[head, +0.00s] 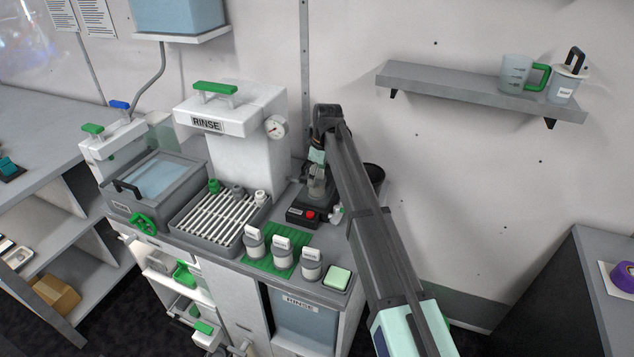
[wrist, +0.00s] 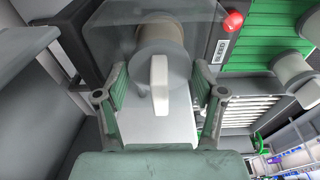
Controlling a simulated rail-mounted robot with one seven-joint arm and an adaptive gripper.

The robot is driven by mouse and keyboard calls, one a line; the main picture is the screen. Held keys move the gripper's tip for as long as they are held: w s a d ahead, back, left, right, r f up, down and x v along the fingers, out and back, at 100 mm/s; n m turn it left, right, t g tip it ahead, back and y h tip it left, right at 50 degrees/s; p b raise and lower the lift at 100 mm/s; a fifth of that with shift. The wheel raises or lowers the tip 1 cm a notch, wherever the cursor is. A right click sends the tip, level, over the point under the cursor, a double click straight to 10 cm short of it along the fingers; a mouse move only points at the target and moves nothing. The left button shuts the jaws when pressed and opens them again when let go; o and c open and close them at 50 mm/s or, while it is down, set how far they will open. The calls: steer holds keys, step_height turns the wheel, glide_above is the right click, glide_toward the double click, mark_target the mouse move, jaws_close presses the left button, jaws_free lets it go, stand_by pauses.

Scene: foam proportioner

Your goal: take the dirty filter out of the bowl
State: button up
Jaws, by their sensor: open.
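My gripper (wrist: 160,97) is open, with its green-padded fingers on either side of the white tab (wrist: 159,82) of a filter. Gaps show between the tab and both fingers. The filter's beige-brown round body (wrist: 165,48) shows beyond the tab, behind or inside a see-through surface that seems to be the bowl (wrist: 110,45). In the head view my gripper (head: 318,172) points down over the dark unit with a red button (head: 310,215). There my arm and gripper hide most of the filter and bowl.
A slatted rack (head: 215,214) and a water basin (head: 155,180) lie further left. A green sponge (head: 337,278) sits at the counter's front right corner.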

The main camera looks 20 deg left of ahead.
steer(key=shift+a+f, duration=0.1)
steer(key=shift+f, duration=0.6)
steer(key=c, duration=0.8)
steer(key=shift+r, duration=0.1)
